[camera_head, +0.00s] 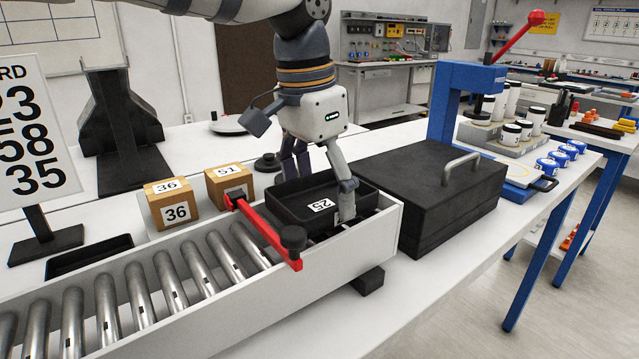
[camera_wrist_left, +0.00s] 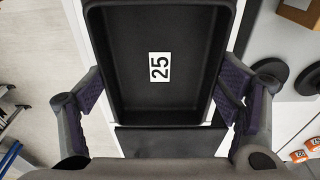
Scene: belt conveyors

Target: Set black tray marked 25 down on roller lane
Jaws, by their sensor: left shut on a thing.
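The black tray marked 25 (camera_head: 290,205) is at the right end of the roller lane (camera_head: 190,272), beyond the red bar. It looks tilted there, and I cannot tell whether it rests on the rollers. It is empty, with its white 25 label inside. My left gripper (camera_head: 322,188) is shut on the tray, with fingers on both sides of it. The wrist view shows the tray (camera_wrist_left: 125,95) between the two dark finger pads of the gripper (camera_wrist_left: 160,110). My right gripper is in neither view.
A red bar (camera_head: 265,232) with a black knob crosses the lane left of the tray. Boxes marked 36 (camera_head: 175,212) and 51 (camera_head: 229,188) stand behind the lane. A black case with a handle (camera_head: 440,200) is right of the lane. A number sign (camera_head: 35,130) stands at left.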

